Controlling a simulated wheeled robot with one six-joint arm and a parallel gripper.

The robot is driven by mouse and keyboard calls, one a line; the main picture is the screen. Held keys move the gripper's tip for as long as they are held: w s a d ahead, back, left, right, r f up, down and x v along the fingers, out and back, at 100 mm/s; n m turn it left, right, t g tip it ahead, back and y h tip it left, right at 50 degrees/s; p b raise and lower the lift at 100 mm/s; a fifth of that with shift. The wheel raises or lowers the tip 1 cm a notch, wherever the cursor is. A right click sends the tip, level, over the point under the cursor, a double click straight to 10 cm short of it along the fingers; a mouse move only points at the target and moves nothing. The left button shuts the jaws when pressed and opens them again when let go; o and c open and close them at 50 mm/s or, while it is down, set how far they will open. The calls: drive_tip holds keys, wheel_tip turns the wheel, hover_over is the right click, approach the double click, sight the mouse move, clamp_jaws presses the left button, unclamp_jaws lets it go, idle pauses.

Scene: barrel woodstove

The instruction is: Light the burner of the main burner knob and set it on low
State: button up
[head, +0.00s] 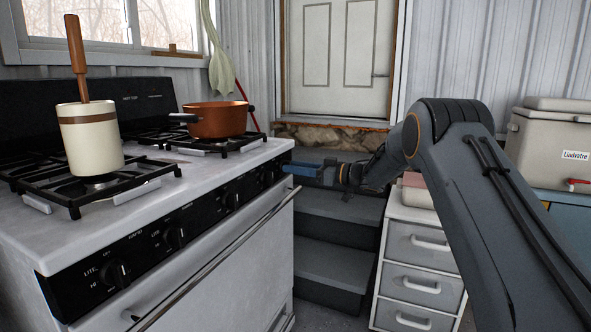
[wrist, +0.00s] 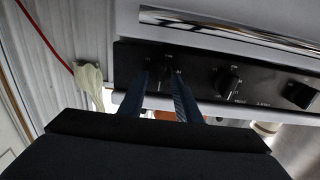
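The stove (head: 190,200) has a black front panel with a row of black knobs: a near knob (head: 115,273), a second knob (head: 173,237), and others toward the far end. No flame shows at any burner. My gripper (head: 292,169) is at the far right end of the panel, its blue fingers pointing at it. In the wrist view, the open fingers (wrist: 163,82) stand apart on either side of the end knob (wrist: 165,72). Whether they touch it cannot be told. Another knob (wrist: 228,82) is beside them. Which knob is the main burner's is not clear.
A cream pot (head: 92,140) with a wooden handle stands on the near left grate, and an orange pan (head: 218,120) on a far grate. An oven handle (head: 220,255) runs below the panel. Dark steps (head: 335,265) and a grey drawer unit (head: 420,275) are to the right.

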clamp_jaws()
drive_tip(key=shift+n, duration=0.3)
drive_tip(key=n, duration=0.4)
drive_tip(key=shift+s+n, duration=0.1)
drive_tip(key=shift+n, duration=0.2)
drive_tip(key=n+b, duration=0.1)
drive_tip(key=n, duration=0.4)
drive_tip(key=shift+a+f+n+b, duration=0.1)
drive_tip(key=shift+n+b, duration=0.2)
drive_tip(key=shift+s, duration=0.1)
unclamp_jaws()
